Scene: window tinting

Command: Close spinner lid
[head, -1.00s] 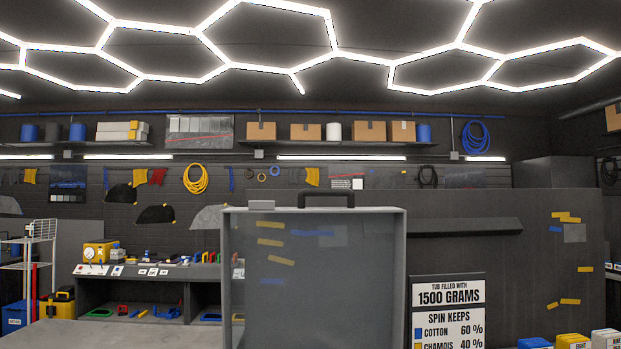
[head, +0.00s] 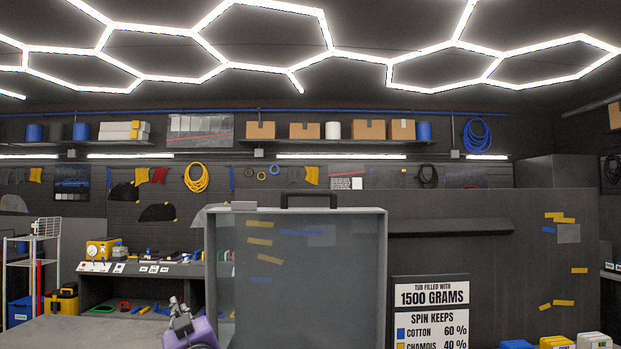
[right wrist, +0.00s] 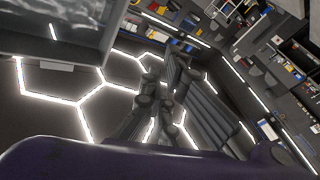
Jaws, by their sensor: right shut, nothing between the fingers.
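The spinner lid (head: 300,275) stands upright in the middle of the head view. It is a grey frame around a see-through panel, with a black handle (head: 317,200) on its top edge. It also seems to show at the top left of the right wrist view (right wrist: 75,20). My right gripper (head: 177,306) is shut and empty, low in the head view, left of the lid's left edge and apart from it in the picture. Its purple wrist shows below it. The spinner's tub is out of view. My left gripper is not in view.
A dark workbench (head: 140,271) with tools stands behind at the left. A sign (head: 431,295) reading "1500 grams" is right of the lid, by a dark panel (head: 480,265). Several small boxes (head: 556,342) sit at the lower right. A wire rack (head: 45,230) is far left.

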